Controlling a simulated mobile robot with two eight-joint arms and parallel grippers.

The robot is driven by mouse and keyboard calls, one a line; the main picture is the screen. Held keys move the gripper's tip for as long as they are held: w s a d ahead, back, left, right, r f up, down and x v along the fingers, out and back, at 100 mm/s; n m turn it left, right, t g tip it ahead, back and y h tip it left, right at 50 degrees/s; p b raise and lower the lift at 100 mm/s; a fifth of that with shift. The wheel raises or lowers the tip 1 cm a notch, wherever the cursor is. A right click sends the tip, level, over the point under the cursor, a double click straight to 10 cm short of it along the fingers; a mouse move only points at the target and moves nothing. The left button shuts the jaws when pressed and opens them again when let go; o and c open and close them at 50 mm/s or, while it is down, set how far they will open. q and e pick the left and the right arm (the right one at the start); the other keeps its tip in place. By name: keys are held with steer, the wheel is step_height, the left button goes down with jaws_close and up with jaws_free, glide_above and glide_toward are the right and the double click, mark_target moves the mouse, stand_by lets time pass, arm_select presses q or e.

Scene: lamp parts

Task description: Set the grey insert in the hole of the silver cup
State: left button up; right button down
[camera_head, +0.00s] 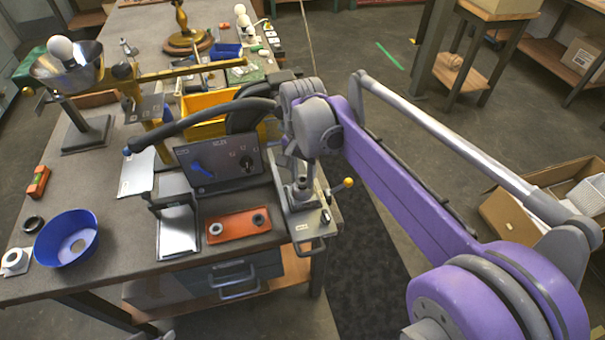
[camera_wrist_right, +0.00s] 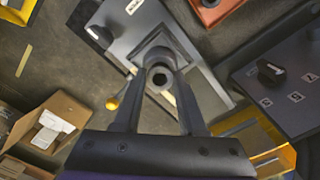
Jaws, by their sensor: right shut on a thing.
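My right gripper (camera_head: 300,190) points down over a grey metal fixture (camera_head: 308,220) at the right edge of the bench. In the right wrist view, the gripper (camera_wrist_right: 160,85) is shut on the grey insert (camera_wrist_right: 160,76), a ring with a dark hole. Behind it is a raised square part of the fixture (camera_wrist_right: 118,45); I cannot tell whether they touch. A silver bowl (camera_head: 90,74) with a bulb in it stands at the far left. I cannot make out for sure which thing is the silver cup. My left gripper is not in view.
An orange tray (camera_head: 238,236) with two rings lies left of the fixture. A dark panel with knobs (camera_head: 205,180) stands behind it. A yellow-ball lever (camera_head: 348,183) sticks out on the right. A blue bowl (camera_head: 85,218) with a hole sits front left.

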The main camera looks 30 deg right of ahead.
steer(key=shift+f, duration=0.4)
stand_by(0.4)
steer(key=shift+c, duration=2)
jaws_free()
step_height(320, 180, up, 11)
steer(key=shift+p, duration=0.4)
steer(key=shift+f, duration=0.1)
